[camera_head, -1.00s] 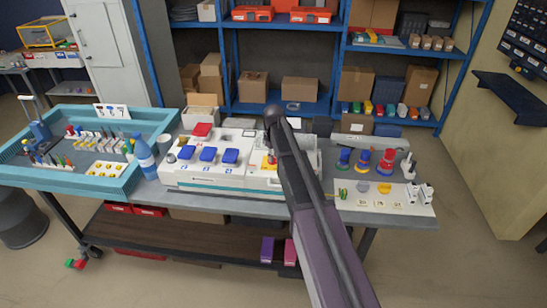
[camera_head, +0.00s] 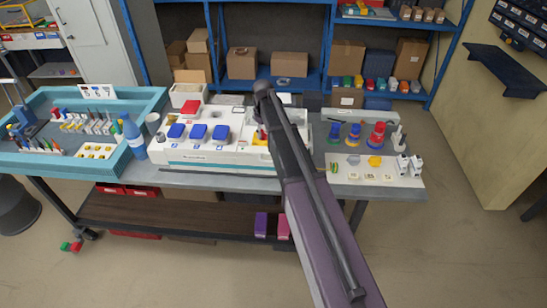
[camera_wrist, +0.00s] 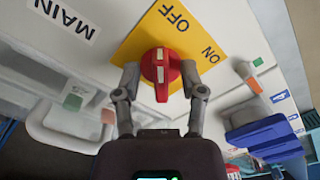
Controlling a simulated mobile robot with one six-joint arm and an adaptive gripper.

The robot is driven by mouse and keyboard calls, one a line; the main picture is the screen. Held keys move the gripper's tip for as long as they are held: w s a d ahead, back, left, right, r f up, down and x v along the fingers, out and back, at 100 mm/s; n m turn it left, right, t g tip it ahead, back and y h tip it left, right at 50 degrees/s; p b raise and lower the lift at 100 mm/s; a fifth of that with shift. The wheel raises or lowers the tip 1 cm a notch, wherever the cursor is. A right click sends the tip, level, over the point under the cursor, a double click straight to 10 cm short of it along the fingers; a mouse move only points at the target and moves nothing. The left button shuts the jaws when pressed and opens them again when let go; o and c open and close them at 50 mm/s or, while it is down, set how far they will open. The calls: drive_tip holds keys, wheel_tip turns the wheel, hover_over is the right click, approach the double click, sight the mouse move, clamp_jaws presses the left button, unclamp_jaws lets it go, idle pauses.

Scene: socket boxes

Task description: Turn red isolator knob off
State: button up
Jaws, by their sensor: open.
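The red isolator knob (camera_wrist: 160,70) sits on a yellow plate (camera_wrist: 137,47) marked OFF and ON in the wrist view. A white line runs along its raised grip, which lies roughly upright in the picture. OFF is printed above and right of it, ON to its right. My gripper (camera_wrist: 161,82) is open, with one finger on each side of the knob; whether they touch it is unclear. In the head view the yellow plate (camera_head: 261,142) shows on the white socket box (camera_head: 215,160), with the knob and gripper mostly hidden by my arm.
Blue socket covers (camera_head: 198,131) and a red cover (camera_head: 191,108) stand on the box left of the knob. In the wrist view, a grey handle (camera_wrist: 65,138) and a blue cover (camera_wrist: 262,135) flank my gripper. A blue bottle (camera_head: 133,138) stands left of the box.

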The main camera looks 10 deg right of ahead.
drive_tip(key=shift+m, duration=0.3)
drive_tip(key=m, duration=0.3)
drive_tip(key=shift+a+m, duration=0.1)
drive_tip(key=shift+m, duration=0.2)
drive_tip(key=m, duration=0.4)
drive_tip(key=shift+a+m, duration=0.1)
drive_tip(key=shift+m, duration=0.2)
drive_tip(key=m, duration=0.4)
drive_tip(key=shift+a, duration=0.15)
drive_tip(key=m, duration=0.4)
drive_tip(key=shift+w+m, duration=0.1)
drive_tip(key=shift+m, duration=0.3)
drive_tip(key=shift+r, duration=0.25)
wheel_tip(320, 180, up, 14)
drive_tip(key=p, duration=1.4)
drive_tip(key=s+f+n+b, duration=0.6)
drive_tip(key=s+f+b, duration=0.3)
drive_tip(key=s, duration=0.5)
drive_tip(key=s+f+n+b, duration=0.6)
drive_tip(key=s+f+b, duration=0.2)
drive_tip(key=s, duration=0.7)
drive_tip(key=shift+d+f+b, duration=0.3)
drive_tip(key=shift+f+b, duration=0.1)
drive_tip(key=shift+f, duration=0.2)
